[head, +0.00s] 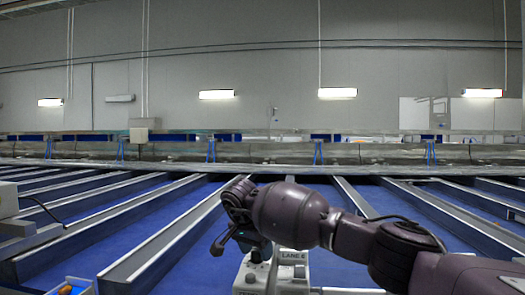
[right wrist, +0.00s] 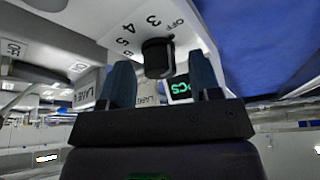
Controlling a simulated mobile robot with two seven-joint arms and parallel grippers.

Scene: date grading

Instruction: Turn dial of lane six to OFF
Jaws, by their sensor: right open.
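The lane six control box (head: 305,279) is light grey, with "LANE 6" on its front, at the bottom middle of the head view. My right gripper (head: 244,243) is in front of and above it, hiding part of it. In the right wrist view the box panel (right wrist: 120,14) appears upside down, with a black dial (right wrist: 157,58) ringed by OFF, 3, 4, 5 and further marks. My right gripper (right wrist: 160,72) is open, one dark blue finger on each side of the dial. I cannot tell whether they touch it. The dial's pointer is not clear. My left gripper is not in view.
A green lit display (right wrist: 183,89) is beside the dial. Another lane-labelled box (right wrist: 88,88) stands to the left in the wrist view.

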